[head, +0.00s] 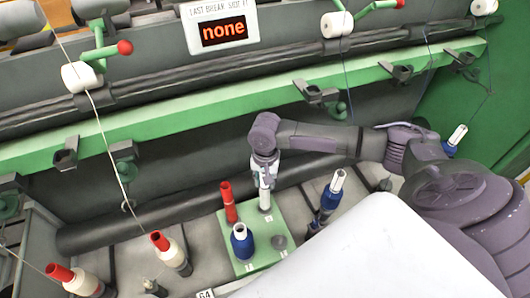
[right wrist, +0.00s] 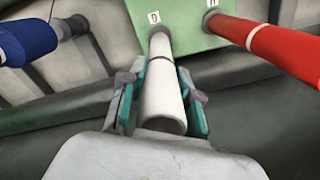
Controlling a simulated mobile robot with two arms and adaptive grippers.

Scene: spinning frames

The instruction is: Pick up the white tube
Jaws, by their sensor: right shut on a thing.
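The white tube (head: 264,199) stands upright at the back right of the green board (head: 247,267), under my right gripper (head: 264,178). In the right wrist view the white tube (right wrist: 163,95) runs between the two teal-padded fingers of the right gripper (right wrist: 160,100), which is shut on it. Its far end meets the green board (right wrist: 190,22) beside a small label, and I see no clear gap there. The fingers partly hide the tube's top in the head view. My left gripper is in neither view.
A red tube (head: 229,203) stands on the board left of the white tube, with a blue-wound bobbin (head: 242,241) in front. Another blue bobbin (head: 330,195) stands to the right. The green rail (head: 190,109) of the spinning frame runs behind, with a "none" display (head: 224,29) above.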

